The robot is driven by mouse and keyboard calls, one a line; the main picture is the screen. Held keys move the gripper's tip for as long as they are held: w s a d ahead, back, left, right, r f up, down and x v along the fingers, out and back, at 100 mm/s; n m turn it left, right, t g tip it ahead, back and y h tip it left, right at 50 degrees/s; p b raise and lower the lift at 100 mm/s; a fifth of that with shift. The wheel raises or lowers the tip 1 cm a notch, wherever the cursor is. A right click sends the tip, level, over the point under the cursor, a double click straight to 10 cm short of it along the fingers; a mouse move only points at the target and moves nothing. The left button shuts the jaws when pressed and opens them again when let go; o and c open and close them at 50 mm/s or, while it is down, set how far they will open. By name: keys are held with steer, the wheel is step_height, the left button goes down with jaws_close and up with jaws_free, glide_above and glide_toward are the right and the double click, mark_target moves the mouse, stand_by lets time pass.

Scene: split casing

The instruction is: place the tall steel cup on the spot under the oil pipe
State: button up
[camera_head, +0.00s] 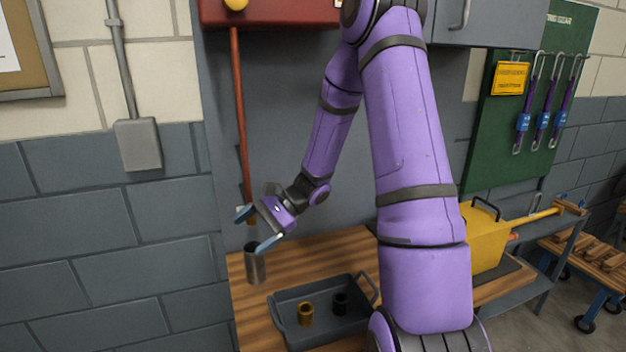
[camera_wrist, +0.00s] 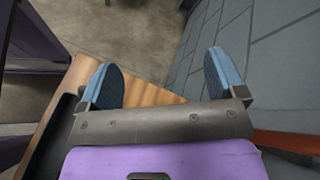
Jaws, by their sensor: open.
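The tall steel cup (camera_head: 256,266) stands upright on the wooden bench, near its left edge. The red oil pipe (camera_head: 239,120) comes down the wall, and its lower end shows just above the cup in the head view. The spot itself cannot be made out; the cup may cover it. My gripper (camera_head: 257,229) is open, with its blue fingers apart, above the cup's rim and beside the pipe's lower end. In the wrist view my gripper (camera_wrist: 161,75) has nothing between its fingers, and the cup does not show there.
A grey tray (camera_head: 283,325) on the bench (camera_head: 243,314) holds a brass cup (camera_head: 306,313) and a black cup (camera_head: 340,303). A yellow container (camera_head: 483,240) stands to the right behind my arm. A red box (camera_head: 285,14) hangs above. The grey wall is close on the left.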

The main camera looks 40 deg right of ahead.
steer(key=s+a+r+n+t+h, duration=0.2)
steer(key=s+r+n+h, duration=1)
steer(key=s+r, duration=1)
steer(key=shift+s+a+r+n+t+h, duration=0.3)
steer(key=shift+s+a+n+h, duration=0.1)
steer(key=shift+s+n, duration=0.6)
steer(key=shift+w+f, duration=0.1)
stand_by(0.6)
